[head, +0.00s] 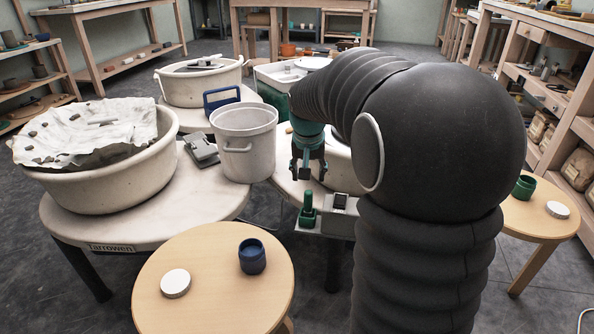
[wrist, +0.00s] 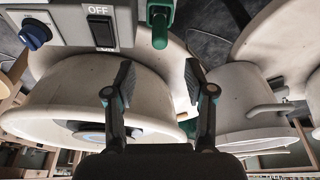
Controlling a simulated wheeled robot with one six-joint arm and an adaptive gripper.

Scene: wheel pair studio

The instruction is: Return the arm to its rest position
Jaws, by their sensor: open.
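My arm fills the right half of the head view, its thick black sleeve arching over the scene. My gripper (head: 309,172) points down in front of a pottery wheel, above a green lever (head: 309,212). In the wrist view my gripper (wrist: 158,82) has its two dark fingers spread apart with nothing between them. The green lever (wrist: 161,22) shows beyond the fingertips there, apart from them. A switch marked OFF (wrist: 102,28) and a blue knob (wrist: 35,33) sit on the grey control box beside it. Part of the wheel is hidden behind my arm.
A white bucket (head: 245,143) stands left of my gripper. A large basin (head: 95,172) with a cloth rests on the left wheel table. A stool (head: 215,302) in front holds a blue jar (head: 252,257) and white lid (head: 175,283). Another stool (head: 535,222) stands at right.

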